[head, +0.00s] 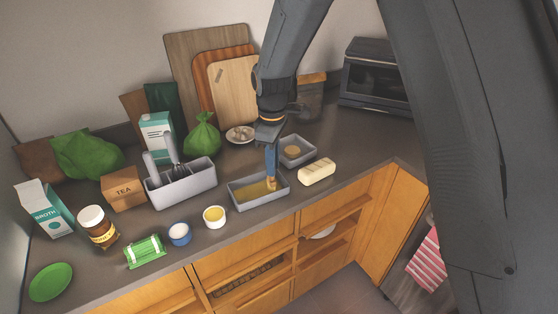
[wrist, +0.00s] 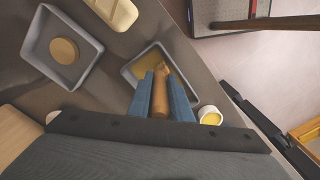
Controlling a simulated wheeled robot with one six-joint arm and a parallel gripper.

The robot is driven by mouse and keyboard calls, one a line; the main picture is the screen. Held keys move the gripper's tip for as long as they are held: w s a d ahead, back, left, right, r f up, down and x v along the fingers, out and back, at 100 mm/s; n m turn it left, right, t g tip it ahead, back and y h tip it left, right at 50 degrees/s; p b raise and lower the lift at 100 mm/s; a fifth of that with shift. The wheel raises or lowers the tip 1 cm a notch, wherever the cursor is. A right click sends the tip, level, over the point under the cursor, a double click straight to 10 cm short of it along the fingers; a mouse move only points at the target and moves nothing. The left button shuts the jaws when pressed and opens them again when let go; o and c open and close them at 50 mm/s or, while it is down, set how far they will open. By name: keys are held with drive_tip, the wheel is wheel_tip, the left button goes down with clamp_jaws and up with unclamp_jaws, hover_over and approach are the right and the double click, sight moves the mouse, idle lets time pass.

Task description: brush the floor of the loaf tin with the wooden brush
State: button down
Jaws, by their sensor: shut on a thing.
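The grey loaf tin (head: 244,203) stands on the dark counter near its front edge. It also shows in the wrist view (wrist: 133,68). Part of its floor looks yellow. My gripper (head: 271,172) points down over the tin's right part. In the wrist view my gripper's two blue fingers (wrist: 160,92) are shut on the wooden brush (wrist: 159,98). The brush's lower end (head: 271,184) is down inside the tin. I cannot tell whether its bristles touch the floor of the tin.
A white bowl of yellow stuff (head: 214,216) stands left of the tin. A grey tin with a round brown thing (head: 296,151) is behind right, and a pale loaf (head: 317,171) is right. A utensil caddy (head: 183,186) stands left. The counter's front edge is close.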

drive_tip(key=s+a, duration=0.4)
drive_tip(key=a, duration=0.5)
drive_tip(key=shift+s+p, duration=0.3)
drive_tip(key=shift+p, duration=0.15)
idle(5.3)
wheel_tip(320, 180, up, 7)
idle(0.9)
